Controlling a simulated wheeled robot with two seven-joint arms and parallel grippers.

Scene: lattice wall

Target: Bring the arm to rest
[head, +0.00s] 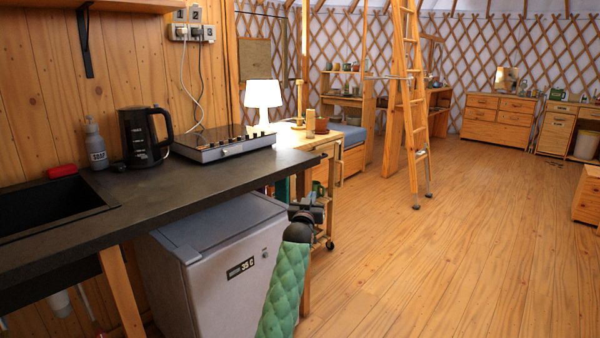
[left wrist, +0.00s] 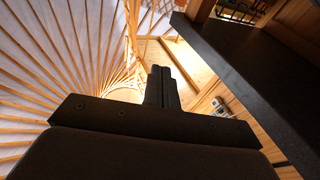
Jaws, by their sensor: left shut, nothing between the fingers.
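My left gripper (head: 306,211) shows in the head view as a small dark shape just beyond the counter's right end, in front of the wooden cart. In the left wrist view its two dark fingers (left wrist: 163,87) stand side by side, closed together with nothing between them. The fingers point away from the camera into open space, apart from the dark counter edge that shows at the right of that view. My right gripper is in neither view.
The dark counter (head: 190,186) holds a black kettle (head: 145,137), a soap bottle (head: 96,146) and a hob (head: 224,142). A grey fridge (head: 215,265) stands below. A wooden cart (head: 290,138) and ladder (head: 410,90) stand beyond. The floor (head: 470,250) at right is clear.

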